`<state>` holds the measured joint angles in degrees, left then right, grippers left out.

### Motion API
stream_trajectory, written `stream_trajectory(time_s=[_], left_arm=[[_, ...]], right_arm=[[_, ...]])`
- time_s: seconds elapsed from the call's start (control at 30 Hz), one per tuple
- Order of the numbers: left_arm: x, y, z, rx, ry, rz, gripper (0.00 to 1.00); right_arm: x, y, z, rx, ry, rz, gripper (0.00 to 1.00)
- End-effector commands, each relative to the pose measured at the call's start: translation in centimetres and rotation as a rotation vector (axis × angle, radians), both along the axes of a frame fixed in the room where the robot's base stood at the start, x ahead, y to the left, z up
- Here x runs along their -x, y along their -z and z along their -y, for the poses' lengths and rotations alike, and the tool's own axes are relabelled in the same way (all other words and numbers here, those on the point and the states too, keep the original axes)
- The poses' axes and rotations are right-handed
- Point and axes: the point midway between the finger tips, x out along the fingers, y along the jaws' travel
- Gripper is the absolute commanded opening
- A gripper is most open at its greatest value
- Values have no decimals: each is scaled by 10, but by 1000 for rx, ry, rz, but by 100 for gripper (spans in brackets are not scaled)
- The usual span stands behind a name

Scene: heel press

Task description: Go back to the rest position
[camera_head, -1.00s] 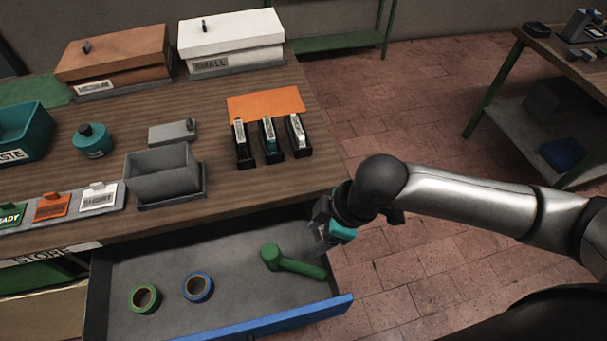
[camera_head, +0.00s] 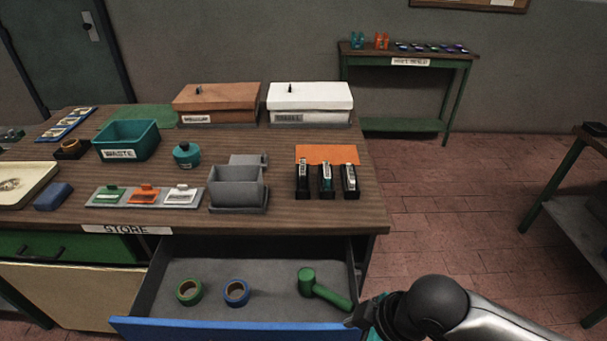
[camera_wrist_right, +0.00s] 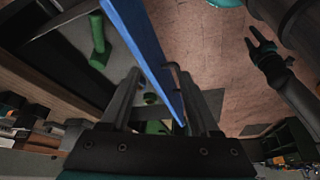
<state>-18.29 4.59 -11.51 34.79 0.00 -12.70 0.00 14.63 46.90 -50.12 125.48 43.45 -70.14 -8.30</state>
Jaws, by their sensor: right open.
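My right gripper (camera_head: 362,312) is at the right front corner of the open drawer in the head view, partly hidden by its own wrist. In the right wrist view its fingers (camera_wrist_right: 165,95) are apart and hold nothing. The drawer's blue front (camera_head: 230,330) shows beyond and between them (camera_wrist_right: 145,55); I cannot tell the exact gap. A green mallet (camera_head: 323,288) lies in the drawer, beside a green tape roll (camera_head: 189,291) and a blue one (camera_head: 237,292). My other gripper (camera_wrist_right: 262,48) shows small and dark at the upper right of the wrist view, away from the drawer.
The bench top (camera_head: 285,222) carries a grey bin (camera_head: 237,190), a teal waste box (camera_head: 128,142), lidded brown (camera_head: 216,103) and white boxes (camera_head: 309,97), and three staplers (camera_head: 326,180). Another table (camera_head: 585,215) stands at the right. Brick floor (camera_head: 450,200) between is clear.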

Motion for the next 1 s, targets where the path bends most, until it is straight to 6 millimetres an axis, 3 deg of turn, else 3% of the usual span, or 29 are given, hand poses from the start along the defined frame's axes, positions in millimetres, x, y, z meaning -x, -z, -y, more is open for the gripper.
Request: stream_trajectory(time_s=[0.2, 0.37, 0.67, 0.9, 1.0], left_arm=[[-31, -2, 2, 4, 0, 50, 50], [-41, -3, 2, 5, 0, 66, 50], [-16, -1, 0, 2, -1, 26, 50], [-16, -1, 0, 2, -1, 25, 50], [-18, 4, 0, 1, -1, 27, 50]], right_arm=[[4, -10, -27, -66, 103, 38, 62], [7, -17, -29, -101, 275, 51, 62], [33, -8, 29, -37, 720, -6, 62], [81, 6, 86, 94, 1016, -91, 62], [71, 34, 84, 98, 998, -92, 62]])
